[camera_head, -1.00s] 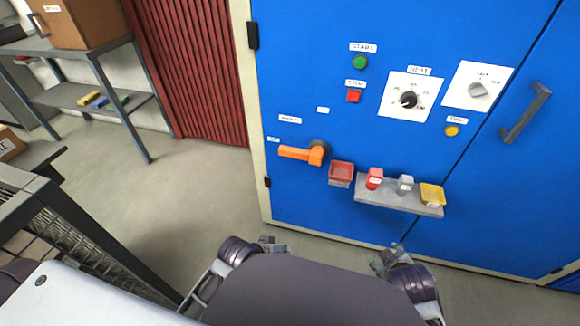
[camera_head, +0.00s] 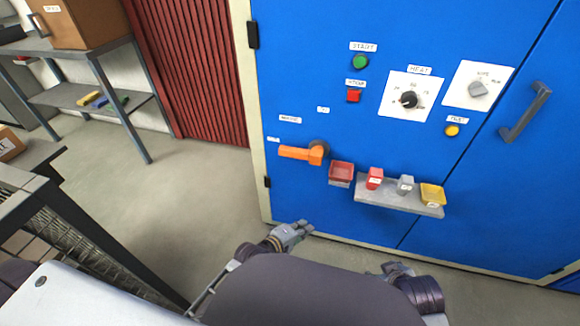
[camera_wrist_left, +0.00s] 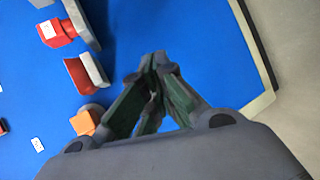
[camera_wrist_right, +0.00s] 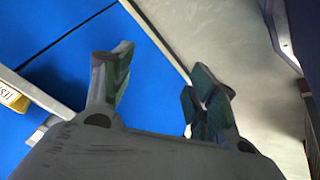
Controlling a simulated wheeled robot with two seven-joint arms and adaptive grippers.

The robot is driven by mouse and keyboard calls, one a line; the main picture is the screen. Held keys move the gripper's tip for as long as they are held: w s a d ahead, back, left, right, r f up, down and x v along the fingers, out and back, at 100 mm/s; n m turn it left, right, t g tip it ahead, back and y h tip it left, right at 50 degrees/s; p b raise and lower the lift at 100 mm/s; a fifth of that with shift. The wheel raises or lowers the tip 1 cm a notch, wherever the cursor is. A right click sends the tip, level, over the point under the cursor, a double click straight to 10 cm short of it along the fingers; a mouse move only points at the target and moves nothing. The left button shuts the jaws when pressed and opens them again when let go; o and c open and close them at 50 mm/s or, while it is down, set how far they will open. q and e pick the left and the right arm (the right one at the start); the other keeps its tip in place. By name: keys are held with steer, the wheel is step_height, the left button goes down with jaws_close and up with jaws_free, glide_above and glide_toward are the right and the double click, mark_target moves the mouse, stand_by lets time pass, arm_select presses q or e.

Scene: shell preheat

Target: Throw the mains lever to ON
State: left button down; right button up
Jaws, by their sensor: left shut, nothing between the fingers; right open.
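The mains lever is an orange handle (camera_head: 301,153) on a dark round hub (camera_head: 319,147), low on the left of the blue cabinet front. The handle lies about level and points left, toward a small label (camera_head: 274,139). In the left wrist view, part of the orange handle (camera_wrist_left: 84,122) shows left of the fingers. My left gripper (camera_head: 305,228) is shut and empty, below the lever and apart from it. Its fingertips meet in the left wrist view (camera_wrist_left: 154,58). My right gripper (camera_head: 398,268) is open and empty, low in front of the cabinet; its spread fingers show in the right wrist view (camera_wrist_right: 165,72).
Right of the lever, a red tray (camera_head: 341,172) and a grey shelf (camera_head: 385,196) with red, grey and yellow items stick out. Above are a green button (camera_head: 360,62), a red button (camera_head: 353,96) and dials (camera_head: 408,100). A mesh-sided rack (camera_head: 70,235) stands at left.

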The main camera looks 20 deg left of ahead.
arm_select(q)
steer(key=w+a+r+n+t+y, duration=0.1)
steer(key=w+a+n+t+y, duration=0.2)
steer(key=n, duration=0.8)
steer(key=w+a+r+n+t+y, duration=0.2)
steer(key=a+n+t, duration=0.4)
steer(key=n, duration=0.6)
steer(key=shift+w+a+r+n+y, duration=0.25)
steer(key=shift+w+y, duration=0.35)
steer(key=shift+w, duration=0.45)
arm_select(e)
steer(key=s+a+f+m+g+y, duration=0.1)
steer(key=s+f+m+g+y, duration=0.1)
steer(key=s+m, duration=0.2)
steer(key=s, duration=0.2)
steer(key=shift+s+f, duration=0.15)
steer(key=shift+s, duration=0.25)
arm_select(q)
steer(key=shift+w, duration=0.1)
